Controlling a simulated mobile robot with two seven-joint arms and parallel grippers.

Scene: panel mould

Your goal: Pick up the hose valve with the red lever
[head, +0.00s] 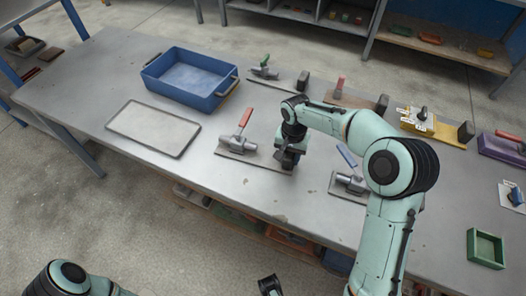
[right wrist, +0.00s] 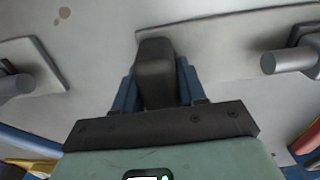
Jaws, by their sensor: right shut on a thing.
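The hose valve with the red lever (head: 238,143) is a grey fitting on a flat grey plate (head: 262,165), in the middle of the table. A dark upright block stands at the plate's right end. My right gripper (head: 289,156) is down at that block, and its arm hides part of it. In the right wrist view the blue fingers (right wrist: 158,85) are shut on the dark block (right wrist: 156,72), and the valve's grey body (right wrist: 290,60) shows to the right. The plate appears to rest on the table. A dark part at the bottom edge may be my left gripper (head: 269,286).
Similar valves stand nearby: one with a green lever (head: 264,70), one with a blue lever (head: 350,180), one with a pinkish-red lever (head: 339,88). A blue tray (head: 187,98) and a pale panel (head: 152,128) lie left. A green box (head: 486,248) is at right.

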